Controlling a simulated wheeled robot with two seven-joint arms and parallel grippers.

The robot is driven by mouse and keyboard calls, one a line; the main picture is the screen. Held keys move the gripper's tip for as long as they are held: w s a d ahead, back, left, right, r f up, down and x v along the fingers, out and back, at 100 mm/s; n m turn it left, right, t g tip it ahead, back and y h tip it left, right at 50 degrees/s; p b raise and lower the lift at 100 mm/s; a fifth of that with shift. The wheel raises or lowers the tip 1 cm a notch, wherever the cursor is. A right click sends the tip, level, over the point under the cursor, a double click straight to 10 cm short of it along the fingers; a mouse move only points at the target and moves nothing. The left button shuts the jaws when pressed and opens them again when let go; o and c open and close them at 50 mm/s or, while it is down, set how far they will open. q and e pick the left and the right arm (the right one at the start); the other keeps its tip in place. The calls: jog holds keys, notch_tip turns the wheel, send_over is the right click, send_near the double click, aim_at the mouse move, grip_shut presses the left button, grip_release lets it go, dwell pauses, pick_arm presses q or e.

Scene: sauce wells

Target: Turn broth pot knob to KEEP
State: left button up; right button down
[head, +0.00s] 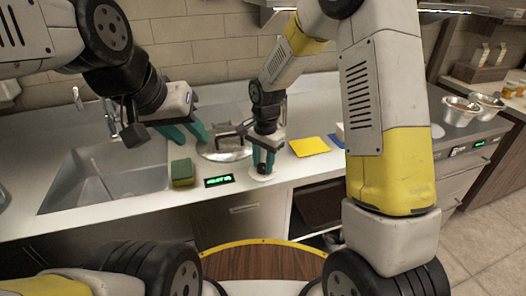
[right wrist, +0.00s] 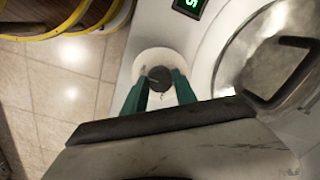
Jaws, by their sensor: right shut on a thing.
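The dark round knob (head: 262,169) sits on a pale round plate at the counter's front edge. My right gripper (head: 263,165) points down and its teal fingers are shut on the knob. In the right wrist view the knob (right wrist: 159,79) lies between the two fingertips (right wrist: 159,86). The broth pot's metal lid (head: 225,155), with a dark handle, is set into the counter behind the knob. A small display (head: 219,181) with green characters is left of the knob; its text is too small to read. My left gripper (head: 193,133) is open and empty beside the lid.
A green and yellow sponge (head: 182,174) stands left of the display, near the sink (head: 103,188). A yellow cloth (head: 310,146) lies right of the knob. Metal bowls (head: 460,112) stand at the far right. My right arm hides part of the counter.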

jog(key=shift+n, duration=0.3)
jog(key=n, duration=0.5)
jog(key=shift+w+n, duration=0.1)
jog(key=shift+n, duration=0.3)
jog(key=n, duration=0.5)
jog(key=shift+g, duration=0.3)
jog(key=n, duration=0.6)
jog(key=shift+n, duration=0.3)
jog(key=n, duration=0.5)
jog(key=shift+w+n, duration=0.1)
jog(key=shift+n, duration=0.2)
jog(key=c, duration=1)
grip_release()
